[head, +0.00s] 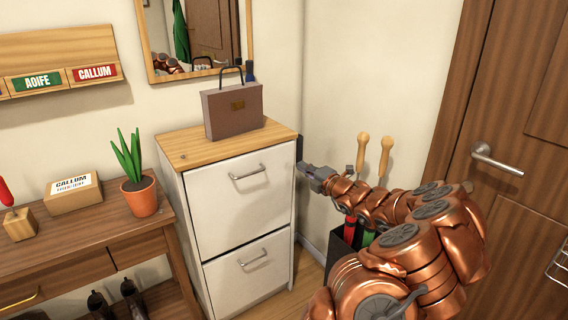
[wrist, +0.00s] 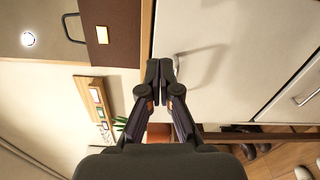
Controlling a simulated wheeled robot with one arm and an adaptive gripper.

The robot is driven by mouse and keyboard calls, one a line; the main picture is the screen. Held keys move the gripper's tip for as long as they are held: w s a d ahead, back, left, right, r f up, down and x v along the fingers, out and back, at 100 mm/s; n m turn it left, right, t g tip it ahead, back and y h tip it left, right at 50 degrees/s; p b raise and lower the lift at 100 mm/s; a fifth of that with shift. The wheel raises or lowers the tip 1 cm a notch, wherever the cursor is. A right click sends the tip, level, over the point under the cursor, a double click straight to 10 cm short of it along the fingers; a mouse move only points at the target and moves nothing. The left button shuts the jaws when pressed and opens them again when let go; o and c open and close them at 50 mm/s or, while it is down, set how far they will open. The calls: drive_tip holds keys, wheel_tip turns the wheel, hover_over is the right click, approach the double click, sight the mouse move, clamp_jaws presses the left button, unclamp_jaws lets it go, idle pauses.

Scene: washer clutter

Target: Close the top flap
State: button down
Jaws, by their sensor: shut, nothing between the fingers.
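The white top flap (head: 240,193) is the upper front of a cabinet and has a metal bar handle (head: 247,173). It stands upright and looks flush with the cabinet, though I cannot rule out a small gap. My gripper (head: 302,169) is shut and empty, by the flap's right edge in the head view. In the wrist view the closed fingertips (wrist: 160,68) overlap the white flap (wrist: 220,50) near its upper edge and partly cover the handle. I cannot tell whether they touch it.
A brown briefcase (head: 233,109) stands on the cabinet's wooden top (head: 180,150). Below is a second flap (head: 250,275), which looks shut. An umbrella stand (head: 340,255) is under my arm. A side table (head: 110,222) with a potted plant (head: 139,197) is at the left, a door (head: 520,130) at the right.

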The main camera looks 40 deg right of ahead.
drive_tip(key=d+m, duration=0.1)
drive_tip(key=m, duration=0.1)
approach(284, 148)
drive_tip(key=shift+t+h, duration=0.4)
drive_tip(key=w, duration=0.2)
drive_tip(key=w+a, duration=0.1)
drive_tip(key=w, duration=0.2)
drive_tip(key=shift+w+a+r, duration=0.3)
drive_tip(key=shift+w+r, duration=0.05)
drive_tip(key=shift+w+d+r, duration=0.1)
drive_tip(key=shift+w+d, duration=0.05)
drive_tip(key=shift+w, duration=0.3)
drive_tip(key=shift+w+d+r, duration=0.1)
drive_tip(key=shift+w, duration=0.35)
drive_tip(key=shift+r, duration=0.1)
